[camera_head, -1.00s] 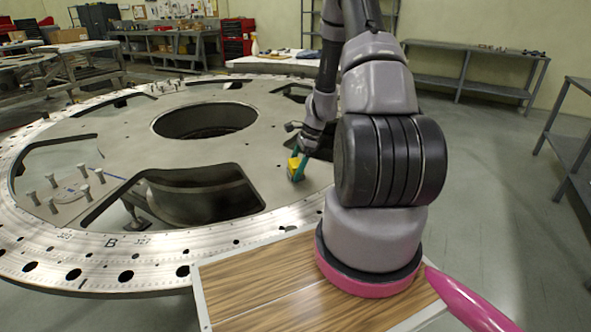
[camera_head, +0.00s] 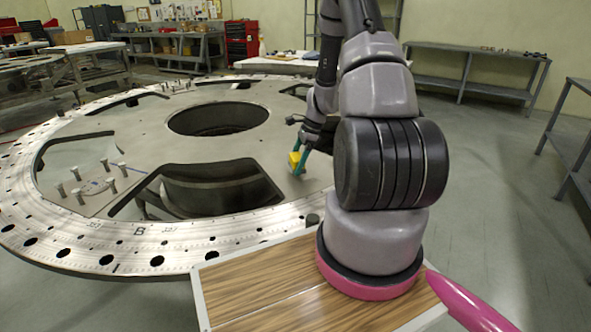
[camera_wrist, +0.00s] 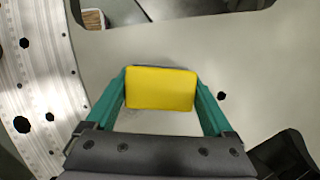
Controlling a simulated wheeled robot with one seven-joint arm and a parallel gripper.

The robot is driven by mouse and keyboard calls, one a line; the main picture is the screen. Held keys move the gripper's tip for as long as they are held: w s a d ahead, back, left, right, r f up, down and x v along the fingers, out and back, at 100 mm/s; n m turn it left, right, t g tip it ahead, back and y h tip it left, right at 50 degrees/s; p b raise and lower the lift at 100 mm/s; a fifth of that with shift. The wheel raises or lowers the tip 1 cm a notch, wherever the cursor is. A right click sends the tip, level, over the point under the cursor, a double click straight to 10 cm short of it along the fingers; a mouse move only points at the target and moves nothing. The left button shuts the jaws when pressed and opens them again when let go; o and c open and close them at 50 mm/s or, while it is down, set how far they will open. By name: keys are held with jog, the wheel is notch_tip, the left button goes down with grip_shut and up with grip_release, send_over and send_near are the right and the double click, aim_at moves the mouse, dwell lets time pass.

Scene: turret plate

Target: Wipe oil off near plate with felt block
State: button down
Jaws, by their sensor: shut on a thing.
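The near plate (camera_head: 140,140) is a large round grey metal disc with a pale, drilled rim, a round central hole and several cut-outs. My gripper (camera_head: 299,168) is over its right part, with teal fingers on both sides of the yellow felt block (camera_head: 294,158). In the wrist view, the fingers are shut on the block (camera_wrist: 160,89), over a bare stretch of plate (camera_wrist: 240,75). I cannot tell whether the block touches the plate. Faint marks show beside its lower edge in the wrist view. I cannot make out oil clearly, and the block's underside is hidden.
Several upright pins (camera_head: 78,194) stand on the plate's left part. A large cut-out (camera_head: 215,188) lies left of my gripper. Workbenches (camera_head: 180,38) and a shelf (camera_head: 470,72) line the walls. Floor at the right (camera_head: 490,170) is clear.

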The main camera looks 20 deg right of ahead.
aim_at(291, 158)
jog(key=shift+s+a+r, duration=0.15)
jog(key=shift+r, duration=2.75)
